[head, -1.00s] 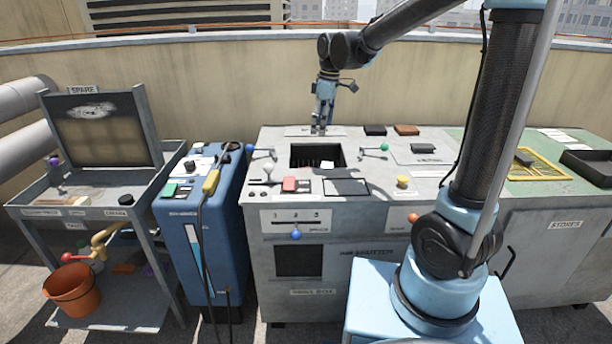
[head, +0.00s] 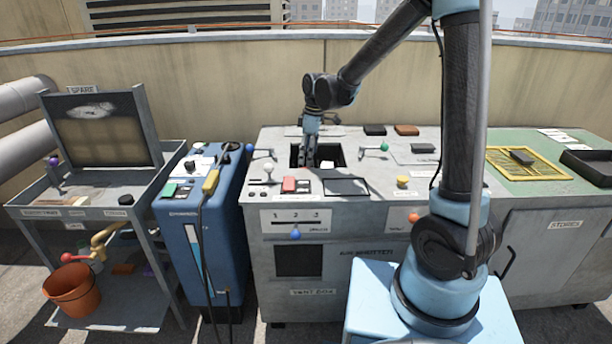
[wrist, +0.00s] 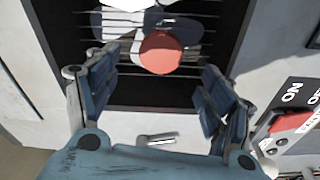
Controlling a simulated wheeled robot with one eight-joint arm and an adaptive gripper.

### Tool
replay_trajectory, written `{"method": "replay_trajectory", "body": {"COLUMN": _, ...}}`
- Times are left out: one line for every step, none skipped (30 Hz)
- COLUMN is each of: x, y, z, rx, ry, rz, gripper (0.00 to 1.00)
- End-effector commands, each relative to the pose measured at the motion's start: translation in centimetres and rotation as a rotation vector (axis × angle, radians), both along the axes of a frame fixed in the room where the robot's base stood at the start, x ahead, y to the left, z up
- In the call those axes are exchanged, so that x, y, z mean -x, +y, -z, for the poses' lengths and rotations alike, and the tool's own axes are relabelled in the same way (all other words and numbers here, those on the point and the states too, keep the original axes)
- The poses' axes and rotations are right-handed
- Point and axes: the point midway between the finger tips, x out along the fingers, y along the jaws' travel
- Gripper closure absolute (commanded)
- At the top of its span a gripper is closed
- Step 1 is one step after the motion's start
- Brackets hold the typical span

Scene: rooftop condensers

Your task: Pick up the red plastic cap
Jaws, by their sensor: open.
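The red plastic cap (wrist: 160,53) shows in the wrist view as a round red disc inside the dark rectangular opening, above thin wires and grey-white pieces. My gripper (wrist: 157,85) is open, with its two blue fingers spread on either side and the cap a little beyond the gap between them. Nothing is held. In the head view my gripper (head: 309,160) points down at the left part of the opening (head: 340,165) in the grey bench top. The cap cannot be made out there.
The opening's edges lie close around my fingers. A green-knobbed lever (head: 384,147) is to the right. Black and brown blocks (head: 407,130) lie behind. A blue cabinet (head: 190,225) stands left.

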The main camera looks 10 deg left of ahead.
Motion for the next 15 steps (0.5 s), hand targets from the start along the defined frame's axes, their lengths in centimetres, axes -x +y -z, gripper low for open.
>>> {"method": "replay_trajectory", "body": {"x": 0.0, "y": 0.1, "z": 0.5, "rx": 0.0, "ry": 0.0, "rz": 0.0, "gripper": 0.26}}
{"method": "replay_trajectory", "body": {"x": 0.0, "y": 0.1, "z": 0.7, "rx": 0.0, "ry": 0.0, "rz": 0.0, "gripper": 0.26}}
{"method": "replay_trajectory", "body": {"x": 0.0, "y": 0.1, "z": 0.9, "rx": 0.0, "ry": 0.0, "rz": 0.0, "gripper": 0.26}}
{"method": "replay_trajectory", "body": {"x": 0.0, "y": 0.1, "z": 1.0, "rx": 0.0, "ry": 0.0, "rz": 0.0, "gripper": 0.26}}
{"method": "replay_trajectory", "body": {"x": 0.0, "y": 0.1, "z": 1.1, "rx": 0.0, "ry": 0.0, "rz": 0.0, "gripper": 0.26}}
{"method": "replay_trajectory", "body": {"x": 0.0, "y": 0.1, "z": 1.2, "rx": 0.0, "ry": 0.0, "rz": 0.0, "gripper": 0.26}}
{"method": "replay_trajectory", "body": {"x": 0.0, "y": 0.2, "z": 1.4, "rx": 0.0, "ry": 0.0, "rz": 0.0, "gripper": 0.26}}
{"method": "replay_trajectory", "body": {"x": 0.0, "y": 0.2, "z": 1.6, "rx": 0.0, "ry": 0.0, "rz": 0.0, "gripper": 0.26}}
{"method": "replay_trajectory", "body": {"x": 0.0, "y": 0.2, "z": 1.9, "rx": 0.0, "ry": 0.0, "rz": 0.0, "gripper": 0.26}}
{"method": "replay_trajectory", "body": {"x": 0.0, "y": 0.3, "z": 2.3, "rx": 0.0, "ry": 0.0, "rz": 0.0, "gripper": 0.26}}
{"method": "replay_trajectory", "body": {"x": 0.0, "y": 0.3, "z": 2.6, "rx": 0.0, "ry": 0.0, "rz": 0.0, "gripper": 0.26}}
{"method": "replay_trajectory", "body": {"x": 0.0, "y": 0.4, "z": 3.2, "rx": 0.0, "ry": 0.0, "rz": 0.0, "gripper": 0.26}}
{"method": "replay_trajectory", "body": {"x": 0.0, "y": 0.4, "z": 3.6, "rx": 0.0, "ry": 0.0, "rz": 0.0, "gripper": 0.26}}
{"method": "replay_trajectory", "body": {"x": 0.0, "y": 0.5, "z": 4.0, "rx": 0.0, "ry": 0.0, "rz": 0.0, "gripper": 0.26}}
{"method": "replay_trajectory", "body": {"x": 0.0, "y": 0.5, "z": 4.5, "rx": 0.0, "ry": 0.0, "rz": 0.0, "gripper": 0.26}}
